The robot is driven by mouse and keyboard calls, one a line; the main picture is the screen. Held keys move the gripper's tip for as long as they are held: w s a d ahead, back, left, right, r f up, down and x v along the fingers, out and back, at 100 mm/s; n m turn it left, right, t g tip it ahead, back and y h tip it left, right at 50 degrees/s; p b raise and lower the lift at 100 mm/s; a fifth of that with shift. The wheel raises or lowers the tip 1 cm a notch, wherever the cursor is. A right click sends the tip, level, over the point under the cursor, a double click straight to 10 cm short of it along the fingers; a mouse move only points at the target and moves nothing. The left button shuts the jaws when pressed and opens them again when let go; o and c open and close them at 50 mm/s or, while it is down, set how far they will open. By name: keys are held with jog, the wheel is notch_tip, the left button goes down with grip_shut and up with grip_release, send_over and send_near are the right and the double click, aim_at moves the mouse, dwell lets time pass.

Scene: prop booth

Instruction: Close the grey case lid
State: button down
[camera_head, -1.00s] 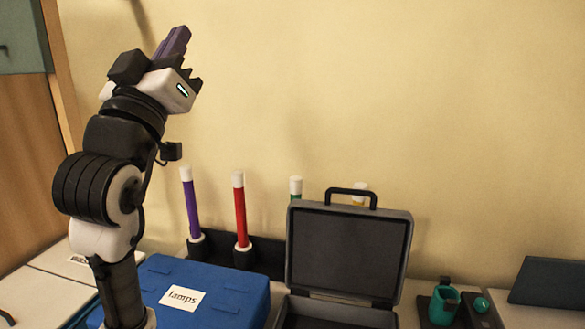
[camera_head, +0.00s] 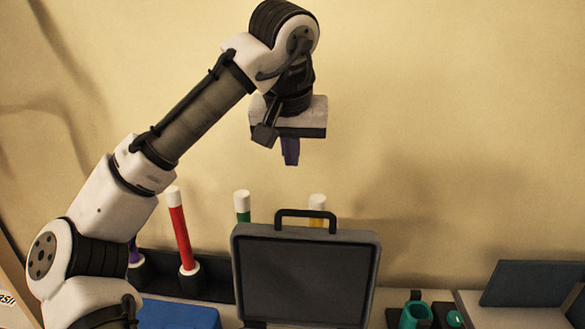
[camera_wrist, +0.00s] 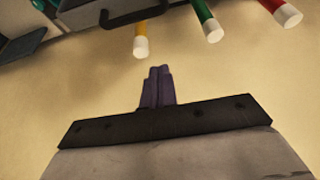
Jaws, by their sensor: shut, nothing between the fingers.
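The grey case lid (camera_head: 305,277) stands upright and open in the head view, its dark inner face towards me and a black handle (camera_head: 306,214) on its top edge. The case base is mostly below the picture's lower edge. My gripper (camera_head: 291,160) points down above the lid, clear of it, with its purple fingers together and empty. In the wrist view the fingers (camera_wrist: 157,86) are also together. Part of the lid (camera_wrist: 92,15) and its handle show at the top left there.
Behind the lid stand a red tube (camera_head: 180,235), a green tube (camera_head: 242,205) and a yellow tube (camera_head: 317,208) with white caps. A blue box (camera_head: 178,314) is at the lower left. A teal mug (camera_head: 412,315) and a dark slanted panel (camera_head: 535,283) are at the right.

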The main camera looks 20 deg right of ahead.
jog(key=p, duration=0.3)
send_over(291, 226)
jog(key=w+d, duration=0.1)
jog(key=w, duration=0.3)
notch_tip(291, 226, down, 8)
jog(key=s, duration=0.2)
jog(key=s+a, duration=0.1)
jog(key=shift+s+f+p, duration=0.4)
jog(key=shift+f, duration=0.1)
